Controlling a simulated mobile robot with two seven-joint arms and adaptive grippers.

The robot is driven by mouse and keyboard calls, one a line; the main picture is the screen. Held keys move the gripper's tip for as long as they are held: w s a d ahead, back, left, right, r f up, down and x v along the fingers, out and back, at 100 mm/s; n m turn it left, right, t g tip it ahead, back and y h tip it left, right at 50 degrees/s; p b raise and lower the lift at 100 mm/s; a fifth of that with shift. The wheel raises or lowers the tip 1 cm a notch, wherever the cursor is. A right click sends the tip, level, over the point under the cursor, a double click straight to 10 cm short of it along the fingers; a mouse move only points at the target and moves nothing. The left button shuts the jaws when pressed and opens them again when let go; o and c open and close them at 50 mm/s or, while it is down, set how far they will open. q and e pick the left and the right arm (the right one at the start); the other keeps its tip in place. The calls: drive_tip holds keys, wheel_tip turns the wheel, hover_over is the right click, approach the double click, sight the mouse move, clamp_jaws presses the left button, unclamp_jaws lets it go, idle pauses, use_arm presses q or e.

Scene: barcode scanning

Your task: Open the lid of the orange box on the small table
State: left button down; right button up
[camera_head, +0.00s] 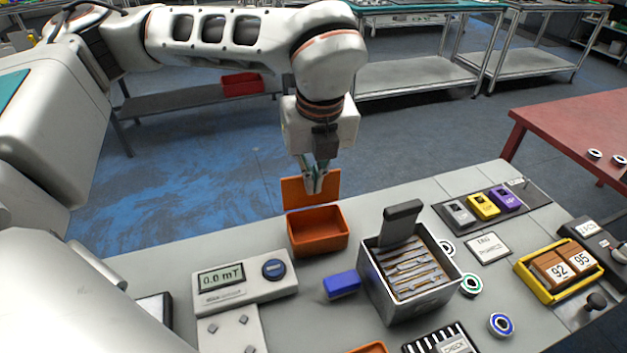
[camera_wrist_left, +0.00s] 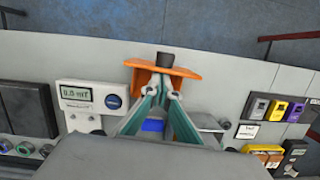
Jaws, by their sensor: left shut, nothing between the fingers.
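The orange box (camera_head: 318,238) stands on the small grey table near its far edge, and its inside shows in the head view. Its lid (camera_head: 294,194) stands up, roughly upright, along the far side of the box. The lid also shows in the left wrist view (camera_wrist_left: 186,72) as an orange panel, with a dark piece at its far edge. My left gripper (camera_head: 316,186) points down at the near face of the lid, above the box opening. It is shut and empty; I cannot tell if it touches the lid. My right gripper is not in view.
Nearby are a meter (camera_head: 240,283), a blue block (camera_head: 342,285) and a metal bin (camera_head: 412,306) with an upright dark-topped flap. A yellow tray (camera_head: 533,276) and coloured devices (camera_head: 483,206) lie to the right. Beyond the table's far edge is open floor.

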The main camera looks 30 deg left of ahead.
use_arm(q)
drive_tip(key=shift+w+a+r+g+h, duration=0.15)
drive_tip(key=shift+w+a+g+h, duration=0.35)
drive_tip(key=shift+a+g+h, duration=0.15)
drive_tip(key=shift+w+a+g+h+p, duration=0.25)
drive_tip(key=shift+w+g+p, duration=0.1)
drive_tip(key=shift+p, duration=0.15)
drive_tip(key=shift+d, duration=0.1)
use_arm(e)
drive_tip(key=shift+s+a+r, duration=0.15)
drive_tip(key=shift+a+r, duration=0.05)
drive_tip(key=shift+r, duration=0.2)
